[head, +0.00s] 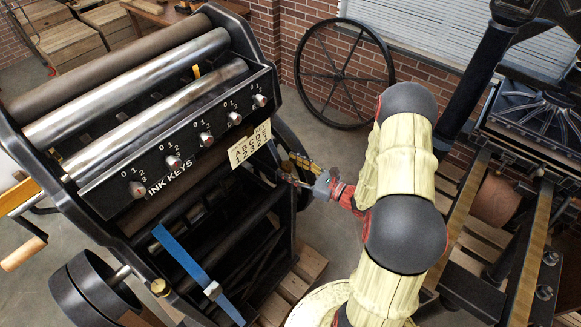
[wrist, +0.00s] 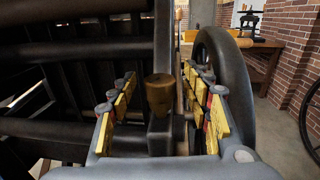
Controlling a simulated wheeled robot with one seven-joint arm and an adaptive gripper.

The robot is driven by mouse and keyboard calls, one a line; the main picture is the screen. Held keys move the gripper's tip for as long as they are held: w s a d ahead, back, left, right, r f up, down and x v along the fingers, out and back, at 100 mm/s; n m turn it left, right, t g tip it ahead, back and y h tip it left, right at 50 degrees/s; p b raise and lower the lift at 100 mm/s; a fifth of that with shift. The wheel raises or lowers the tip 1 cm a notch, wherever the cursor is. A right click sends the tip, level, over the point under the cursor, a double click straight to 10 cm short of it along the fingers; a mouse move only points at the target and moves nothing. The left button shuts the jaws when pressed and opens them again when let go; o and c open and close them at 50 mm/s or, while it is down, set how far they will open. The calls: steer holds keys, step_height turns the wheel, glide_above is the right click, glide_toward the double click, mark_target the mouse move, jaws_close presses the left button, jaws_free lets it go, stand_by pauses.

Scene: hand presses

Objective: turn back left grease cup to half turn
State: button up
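A brass grease cup (wrist: 159,92) stands upright on a dark block of the press frame, in the middle of the wrist view. My gripper (wrist: 165,95) is open, with one yellow-padded finger on each side of the cup and a visible gap to both. Whether the cup is fully between the pads in depth, I cannot tell. In the head view my gripper (head: 298,172) is at the right side of the ink-key press (head: 110,190), and the cup there is hidden. Another small brass cup (head: 159,287) shows at the near lower left of this press.
A black flywheel (wrist: 228,90) stands close right of my fingers. Dark rollers and bars (wrist: 75,50) lie to the left. A blue bar (head: 190,263) crosses the press front. A second press (head: 530,110) stands at the right, and a spoked wheel (head: 343,72) leans on the brick wall.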

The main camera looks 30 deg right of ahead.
steer(key=shift+c, duration=1.2)
steer(key=c, duration=0.9)
steer(key=shift+s+a+r+m+t+h, duration=0.1)
steer(key=shift+a+m+t+h, duration=0.15)
steer(key=shift+m+t+h, duration=0.6)
steer(key=m+h, duration=0.1)
steer(key=h, duration=0.1)
steer(key=shift+h+p, duration=0.3)
steer(key=shift+h, duration=0.05)
steer(key=shift+m, duration=0.25)
steer(key=o, duration=1.2)
steer(key=v, duration=1.2)
